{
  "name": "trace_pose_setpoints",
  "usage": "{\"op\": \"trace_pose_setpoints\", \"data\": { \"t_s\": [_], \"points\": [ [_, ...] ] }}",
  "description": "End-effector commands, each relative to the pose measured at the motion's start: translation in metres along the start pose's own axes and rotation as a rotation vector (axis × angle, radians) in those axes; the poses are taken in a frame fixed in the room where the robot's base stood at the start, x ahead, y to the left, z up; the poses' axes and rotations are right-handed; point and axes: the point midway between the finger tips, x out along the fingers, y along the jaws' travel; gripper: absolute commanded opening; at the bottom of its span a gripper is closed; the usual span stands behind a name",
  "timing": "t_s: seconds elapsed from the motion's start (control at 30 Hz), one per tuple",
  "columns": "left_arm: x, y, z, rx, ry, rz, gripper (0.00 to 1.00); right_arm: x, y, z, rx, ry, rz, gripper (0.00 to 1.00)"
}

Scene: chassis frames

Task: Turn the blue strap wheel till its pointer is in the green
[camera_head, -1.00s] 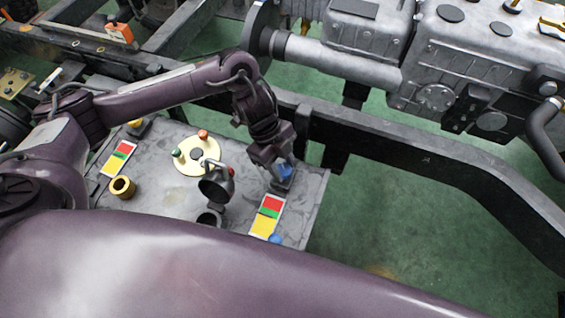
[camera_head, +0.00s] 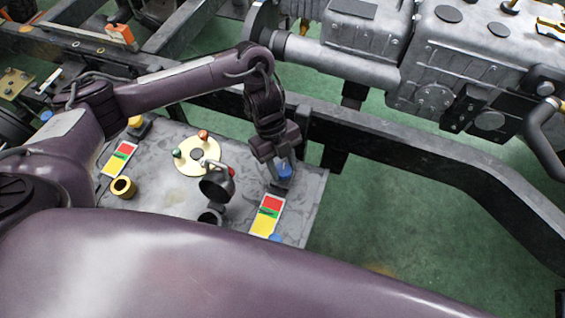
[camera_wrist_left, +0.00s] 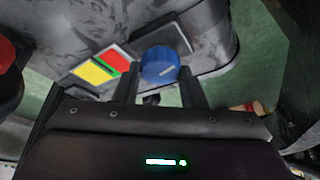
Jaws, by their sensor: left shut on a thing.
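The blue strap wheel (camera_head: 285,172) is on a dark mount near the right edge of the grey panel (camera_head: 238,208). My left gripper (camera_head: 283,167) reaches down over it and is shut on it. In the left wrist view, the blue wheel (camera_wrist_left: 159,63) sits between the two fingers. Beside it is a gauge strip (camera_head: 263,226) with red, green and yellow fields; it also shows in the left wrist view (camera_wrist_left: 93,72). A dark line, apparently the pointer, shows on the green field in the head view. My right gripper is not in view.
The panel also carries a cream disc (camera_head: 187,160) with coloured knobs, a dark cup-like fitting (camera_head: 214,187), a yellow ring (camera_head: 123,187) and a second gauge (camera_head: 119,158). A dark frame rail (camera_head: 425,160) runs behind, with a grey engine block (camera_head: 455,65) beyond.

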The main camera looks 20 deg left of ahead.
Motion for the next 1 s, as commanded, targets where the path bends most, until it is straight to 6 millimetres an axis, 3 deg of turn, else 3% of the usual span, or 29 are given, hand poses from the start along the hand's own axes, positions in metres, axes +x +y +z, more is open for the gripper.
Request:
{"op": "trace_pose_setpoints", "data": {
  "t_s": [0.1, 0.13, 0.27, 0.6, 0.7, 0.8, 1.0],
  "points": [
    [-0.001, -0.001, 0.000, 0.000, 0.000, -0.002, 0.14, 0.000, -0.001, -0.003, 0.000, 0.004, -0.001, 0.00],
    [-0.001, -0.001, 0.000, 0.000, 0.000, -0.002, 0.41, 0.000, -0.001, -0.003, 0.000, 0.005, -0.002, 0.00],
    [-0.001, -0.001, 0.000, 0.000, 0.000, -0.002, 0.58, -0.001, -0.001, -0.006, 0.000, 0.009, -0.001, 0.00],
    [-0.005, 0.000, 0.000, -0.001, -0.001, -0.002, 0.59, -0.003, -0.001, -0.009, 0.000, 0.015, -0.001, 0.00],
    [-0.018, -0.001, 0.001, -0.001, -0.004, -0.004, 0.59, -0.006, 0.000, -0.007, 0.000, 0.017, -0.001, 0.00],
    [-0.036, -0.001, 0.000, 0.001, -0.005, -0.004, 0.59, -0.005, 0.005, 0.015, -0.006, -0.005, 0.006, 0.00],
    [-0.067, -0.001, 0.000, 0.000, -0.003, -0.003, 0.59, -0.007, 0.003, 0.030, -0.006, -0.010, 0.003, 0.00]
  ]
}}
